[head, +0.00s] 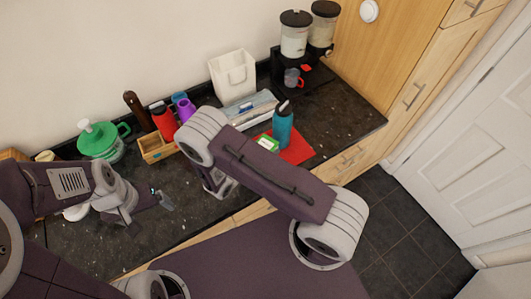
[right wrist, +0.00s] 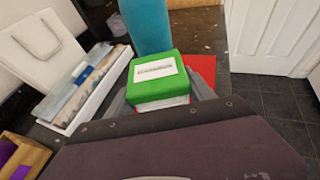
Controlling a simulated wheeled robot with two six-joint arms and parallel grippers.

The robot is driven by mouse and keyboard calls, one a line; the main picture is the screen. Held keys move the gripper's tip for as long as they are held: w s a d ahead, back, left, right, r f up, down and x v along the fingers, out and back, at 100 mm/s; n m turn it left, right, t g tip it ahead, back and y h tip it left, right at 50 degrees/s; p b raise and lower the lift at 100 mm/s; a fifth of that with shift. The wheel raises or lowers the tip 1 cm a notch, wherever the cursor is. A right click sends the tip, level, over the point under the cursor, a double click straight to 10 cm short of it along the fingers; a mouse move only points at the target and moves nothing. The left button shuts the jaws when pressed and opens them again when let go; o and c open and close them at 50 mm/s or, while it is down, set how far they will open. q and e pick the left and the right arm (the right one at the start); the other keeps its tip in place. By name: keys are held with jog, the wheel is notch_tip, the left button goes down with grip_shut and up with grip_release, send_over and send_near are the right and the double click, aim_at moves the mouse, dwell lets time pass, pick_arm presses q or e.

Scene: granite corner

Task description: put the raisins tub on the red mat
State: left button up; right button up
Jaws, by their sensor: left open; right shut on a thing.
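The raisins tub, a box with a green lid and a white label (right wrist: 155,75), is between the fingers of my right gripper (right wrist: 163,94) in the right wrist view. In the head view only part of the tub (head: 267,143) shows behind my right forearm, which hides the right fingers. The red mat (head: 298,152) lies under and beside the tub; I cannot tell whether the tub touches it. It also shows in the right wrist view (right wrist: 203,68). My left gripper (head: 148,207) is open and empty over the counter at left.
A teal bottle (head: 282,125) stands right behind the tub.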

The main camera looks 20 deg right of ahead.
jog(key=f, duration=0.3)
jog(key=f+p, duration=0.1)
jog(key=shift+w+f, duration=0.15)
jog(key=shift+w, duration=0.1)
jog(key=shift+s, duration=0.1)
jog(key=o, duration=1.4)
jog(key=shift+f, duration=0.1)
jog(key=shift+o, duration=0.2)
